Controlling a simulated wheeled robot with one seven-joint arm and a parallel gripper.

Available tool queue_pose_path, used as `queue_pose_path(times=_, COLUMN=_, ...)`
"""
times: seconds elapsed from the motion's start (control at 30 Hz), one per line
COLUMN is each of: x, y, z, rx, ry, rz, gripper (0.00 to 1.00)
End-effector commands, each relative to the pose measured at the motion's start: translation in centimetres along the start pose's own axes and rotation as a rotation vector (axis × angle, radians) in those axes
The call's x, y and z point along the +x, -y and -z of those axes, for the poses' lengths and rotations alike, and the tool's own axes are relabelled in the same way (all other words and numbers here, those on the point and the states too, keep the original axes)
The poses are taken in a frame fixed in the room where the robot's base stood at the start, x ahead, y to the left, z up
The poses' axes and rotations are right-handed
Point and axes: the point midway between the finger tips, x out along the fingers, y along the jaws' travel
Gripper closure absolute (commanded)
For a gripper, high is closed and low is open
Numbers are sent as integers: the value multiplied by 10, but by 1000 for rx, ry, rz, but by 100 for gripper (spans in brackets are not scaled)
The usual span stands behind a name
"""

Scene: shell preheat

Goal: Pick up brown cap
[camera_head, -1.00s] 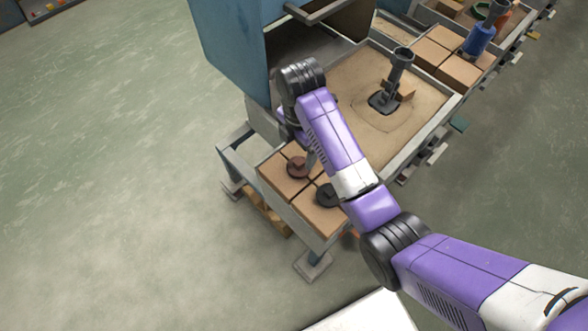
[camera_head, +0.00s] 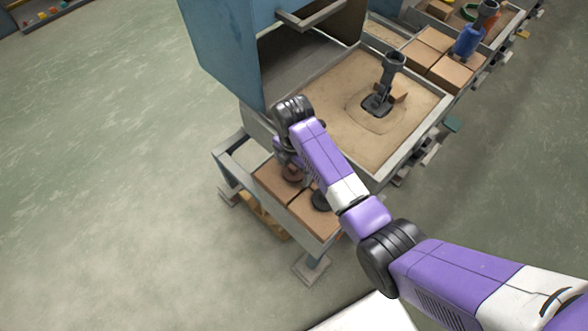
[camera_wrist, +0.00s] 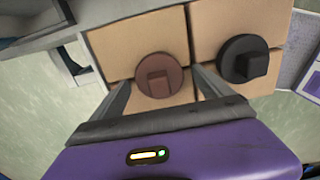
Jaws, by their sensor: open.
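The brown cap (camera_wrist: 159,75) is a round disc with a raised square knob, lying on tan blocks in the wrist view. It also shows in the head view (camera_head: 291,174), partly hidden by my arm. My gripper (camera_wrist: 160,88) is open, with one finger on each side of the brown cap in the wrist view. It is above the blocks, and I cannot tell whether the fingers touch the cap. A similar black cap (camera_wrist: 243,59) lies to the right of the brown one, outside the fingers.
Tan blocks (camera_head: 312,215) cover the low metal stand. A sand-filled tray (camera_head: 330,85) with a dark upright tool (camera_head: 389,75) stands behind, beside a blue cabinet (camera_head: 225,50). Farther back right are more blocks and a blue bottle-like object (camera_head: 467,43). Floor at left is clear.

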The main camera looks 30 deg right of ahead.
Motion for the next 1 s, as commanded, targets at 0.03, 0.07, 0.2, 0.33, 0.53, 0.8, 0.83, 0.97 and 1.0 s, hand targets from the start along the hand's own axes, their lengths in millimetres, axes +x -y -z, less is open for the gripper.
queue_pose_path(times=0.03, x=0, y=0, z=0, rx=0, ry=0, rz=0, gripper=11)
queue_pose_path(times=0.07, x=0, y=0, z=0, rx=0, ry=0, rz=0, gripper=11)
queue_pose_path(times=0.2, x=0, y=0, z=0, rx=0, ry=0, rz=0, gripper=22)
queue_pose_path(times=0.33, x=0, y=0, z=0, rx=0, ry=0, rz=0, gripper=48)
queue_pose_path(times=0.53, x=0, y=0, z=0, rx=0, ry=0, rz=0, gripper=76)
queue_pose_path(times=0.8, x=-3, y=-1, z=1, rx=0, ry=0, rz=0, gripper=77)
queue_pose_path(times=0.83, x=-4, y=-1, z=1, rx=0, ry=0, rz=-1, gripper=77)
queue_pose_path(times=0.97, x=-13, y=-3, z=4, rx=0, ry=1, rz=-1, gripper=77)
queue_pose_path(times=1.0, x=-17, y=-4, z=6, rx=0, ry=1, rz=-1, gripper=77)
